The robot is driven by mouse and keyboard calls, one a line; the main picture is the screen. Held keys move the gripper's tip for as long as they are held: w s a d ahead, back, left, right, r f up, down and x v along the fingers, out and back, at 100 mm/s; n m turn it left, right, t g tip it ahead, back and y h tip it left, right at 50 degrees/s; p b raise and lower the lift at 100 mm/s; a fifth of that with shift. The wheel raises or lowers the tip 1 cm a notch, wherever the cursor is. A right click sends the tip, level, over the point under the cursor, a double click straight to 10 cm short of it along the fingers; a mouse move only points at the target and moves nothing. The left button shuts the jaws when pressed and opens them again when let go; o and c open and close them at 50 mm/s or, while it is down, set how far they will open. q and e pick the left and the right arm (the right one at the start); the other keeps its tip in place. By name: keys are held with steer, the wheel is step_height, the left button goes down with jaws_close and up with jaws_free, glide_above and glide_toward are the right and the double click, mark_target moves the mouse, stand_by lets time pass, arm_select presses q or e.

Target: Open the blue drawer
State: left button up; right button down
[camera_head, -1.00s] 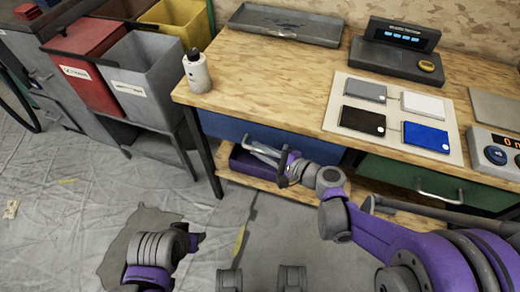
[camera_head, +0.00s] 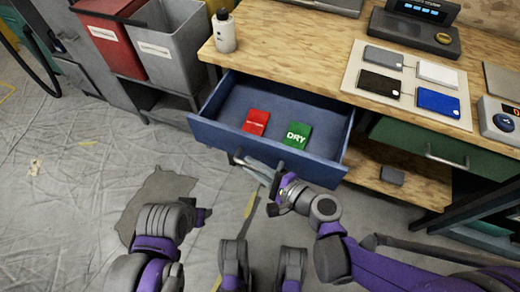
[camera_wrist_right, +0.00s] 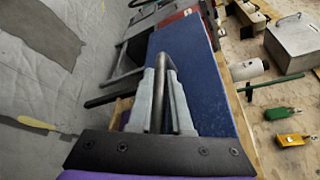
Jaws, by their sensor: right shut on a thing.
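The blue drawer (camera_head: 212,132) stands pulled out from under the wooden workbench in the head view. A red card (camera_head: 256,122) and a green card marked DRY (camera_head: 297,135) lie inside it. My right gripper (camera_head: 256,170) is at the drawer's front, shut on its metal handle. In the right wrist view the two fingers of the gripper (camera_wrist_right: 168,98) close around the handle bar (camera_wrist_right: 176,92), in front of the blue drawer front (camera_wrist_right: 205,88). My left arm shows at the lower left of the head view, but its gripper cannot be made out.
The workbench (camera_head: 300,55) holds a white bottle (camera_head: 224,33), a mat with several coloured pads and a grey console (camera_head: 410,32). A green drawer (camera_head: 420,142) is shut at the right. Red and grey bins (camera_head: 168,45) stand at the left.

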steer(key=shift+s+a, duration=0.2)
steer(key=shift+s, duration=0.35)
steer(key=shift+s+a, duration=0.15)
steer(key=shift+s, duration=0.4)
steer(key=c, duration=0.8)
jaws_free()
steer(key=shift+c, duration=0.2)
steer(key=shift+d, duration=0.1)
steer(key=p+v, duration=0.2)
steer(key=v, duration=0.8)
steer(key=shift+s+d, duration=0.2)
steer(key=shift+r, duration=0.1)
